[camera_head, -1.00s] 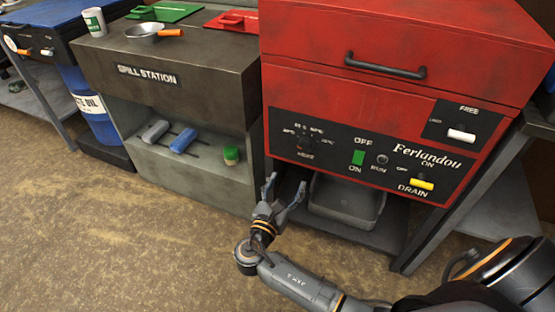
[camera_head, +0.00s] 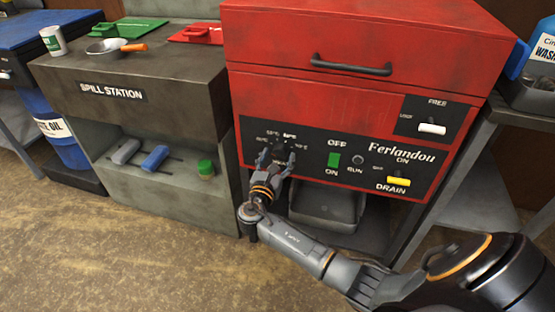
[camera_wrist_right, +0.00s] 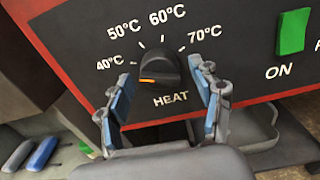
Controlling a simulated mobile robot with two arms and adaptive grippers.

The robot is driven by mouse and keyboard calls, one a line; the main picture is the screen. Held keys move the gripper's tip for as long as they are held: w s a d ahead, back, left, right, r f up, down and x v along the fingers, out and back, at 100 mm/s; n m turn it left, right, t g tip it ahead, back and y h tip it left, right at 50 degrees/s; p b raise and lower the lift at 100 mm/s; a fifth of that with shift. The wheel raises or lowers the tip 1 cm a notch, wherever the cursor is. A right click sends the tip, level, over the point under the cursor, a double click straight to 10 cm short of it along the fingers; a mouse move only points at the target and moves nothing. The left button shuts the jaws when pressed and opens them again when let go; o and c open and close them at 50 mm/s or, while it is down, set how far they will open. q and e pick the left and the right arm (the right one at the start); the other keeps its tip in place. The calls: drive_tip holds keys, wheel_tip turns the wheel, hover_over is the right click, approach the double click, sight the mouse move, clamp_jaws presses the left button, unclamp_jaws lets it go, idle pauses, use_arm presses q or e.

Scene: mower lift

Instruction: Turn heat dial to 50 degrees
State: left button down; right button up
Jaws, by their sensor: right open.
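The black heat dial (camera_wrist_right: 157,66) sits on the black control panel with marks for 40, 50, 60 and 70 °C. Its orange mark is at its lower left, on the 40 °C side; which tick it meets is not clear. My right gripper (camera_wrist_right: 163,88) is open, with one blue-padded finger at each side of the dial. I cannot tell whether either pad touches it. In the head view, my right gripper (camera_head: 277,157) is at the panel and largely hides the dial. My left gripper is not in view.
The red Ferlandou machine (camera_head: 320,102) also carries a green switch (camera_head: 334,160), a yellow drain handle (camera_head: 399,181) and a white handle (camera_head: 432,129). A grey bin (camera_head: 325,207) is below the panel. The spill station (camera_head: 165,88) stands at its left.

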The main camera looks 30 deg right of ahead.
drive_tip(key=c, duration=1.1)
drive_tip(key=shift+c, duration=0.2)
drive_tip(key=shift+m, duration=1.3)
drive_tip(key=m+b, duration=0.1)
drive_tip(key=m, duration=0.2)
drive_tip(key=shift+f, duration=0.1)
drive_tip(key=m, duration=0.2)
drive_tip(key=shift+m+b, duration=0.3)
drive_tip(key=shift+b, duration=0.1)
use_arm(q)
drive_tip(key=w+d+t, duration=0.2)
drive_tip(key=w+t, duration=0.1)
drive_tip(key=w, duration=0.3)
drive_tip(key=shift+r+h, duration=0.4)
use_arm(e)
drive_tip(key=shift+m, duration=0.4)
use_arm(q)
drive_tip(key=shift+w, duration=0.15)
